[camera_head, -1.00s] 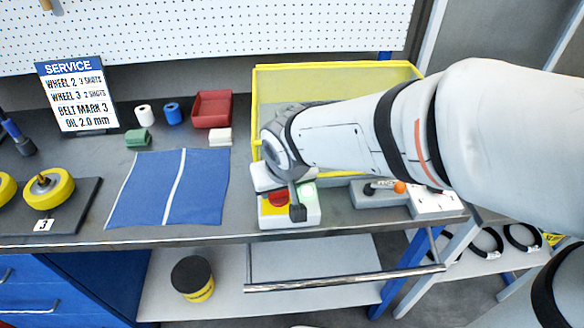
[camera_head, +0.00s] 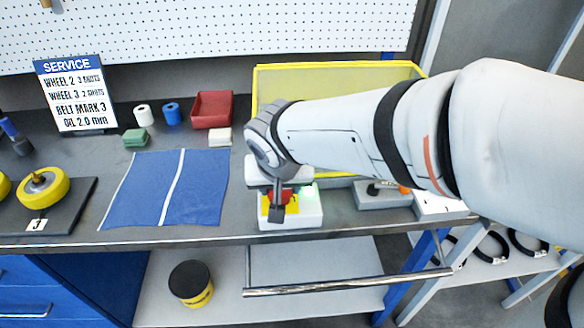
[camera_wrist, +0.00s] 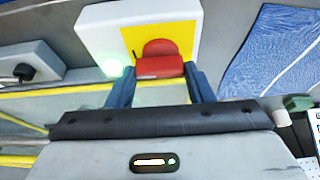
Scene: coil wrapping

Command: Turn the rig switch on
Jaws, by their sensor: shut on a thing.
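The rig switch is a red handle (camera_wrist: 160,62) on a yellow plate (camera_wrist: 185,33) set on a white box (camera_wrist: 98,38). In the head view the white box (camera_head: 306,211) stands at the table's front edge, partly hidden by my wrist. A green lamp (camera_wrist: 112,67) glows on the box beside the plate. My gripper (camera_wrist: 160,80) has a dark finger on each side of the red handle's lower part and is shut on it. In the head view my gripper (camera_head: 278,208) covers much of the yellow plate. The handle's exact angle is hard to tell.
A yellow-rimmed bin (camera_head: 335,66) stands behind. A blue cloth (camera_head: 203,190), a red tray (camera_head: 211,110) and a yellow wheel (camera_head: 43,188) are to the left. A metal rail (camera_head: 345,286) runs below the front edge.

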